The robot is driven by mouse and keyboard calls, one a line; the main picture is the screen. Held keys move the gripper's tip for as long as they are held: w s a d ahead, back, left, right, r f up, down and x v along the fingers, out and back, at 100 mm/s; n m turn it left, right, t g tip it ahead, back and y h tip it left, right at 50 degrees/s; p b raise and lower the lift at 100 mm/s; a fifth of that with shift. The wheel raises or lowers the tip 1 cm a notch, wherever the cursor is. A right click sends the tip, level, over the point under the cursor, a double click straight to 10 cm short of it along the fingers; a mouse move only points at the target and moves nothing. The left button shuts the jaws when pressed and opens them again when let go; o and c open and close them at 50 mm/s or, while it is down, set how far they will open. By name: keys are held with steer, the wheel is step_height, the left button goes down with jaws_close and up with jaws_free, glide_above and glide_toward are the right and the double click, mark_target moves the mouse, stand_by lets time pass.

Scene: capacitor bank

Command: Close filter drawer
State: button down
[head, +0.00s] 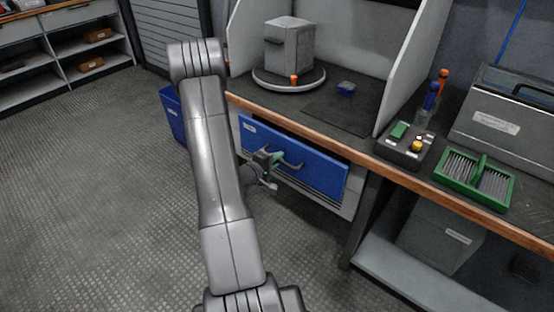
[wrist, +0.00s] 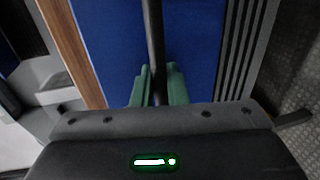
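The filter drawer has a blue front (head: 318,170) with a small white label and a dark bar handle (head: 292,164), and sits under the workbench. My gripper (head: 270,161) is at the left part of the handle, in front of the drawer. In the wrist view, the green fingers of my gripper (wrist: 159,84) lie on both sides of the dark handle bar (wrist: 153,35) and appear closed on it. The blue drawer front (wrist: 205,50) fills the background there.
The workbench's wooden edge (head: 330,150) runs above the drawer. On the bench are a grey box (head: 288,45) on a round turntable, a green tray (head: 450,186) and a small dark block with coloured parts. A blue bin (head: 174,113) stands left of the bench. The floor at left is clear.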

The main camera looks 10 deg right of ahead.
mark_target(285, 151)
steer(key=shift+r+p+x, duration=0.25)
steer(key=shift+p+x, duration=0.1)
steer(key=shift+x, duration=0.75)
steer(key=shift+r+p+x, duration=0.25)
steer(key=shift+p+x, duration=0.05)
steer(key=shift+x, duration=0.8)
steer(key=c, duration=1.5)
jaws_free()
steer(key=shift+w, duration=0.15)
steer(key=shift+c, duration=0.2)
steer(key=p+v, duration=0.1)
steer(key=v, duration=1.3)
steer(key=shift+f+p, duration=0.2)
steer(key=shift+p, duration=0.2)
steer(key=shift+d, duration=0.1)
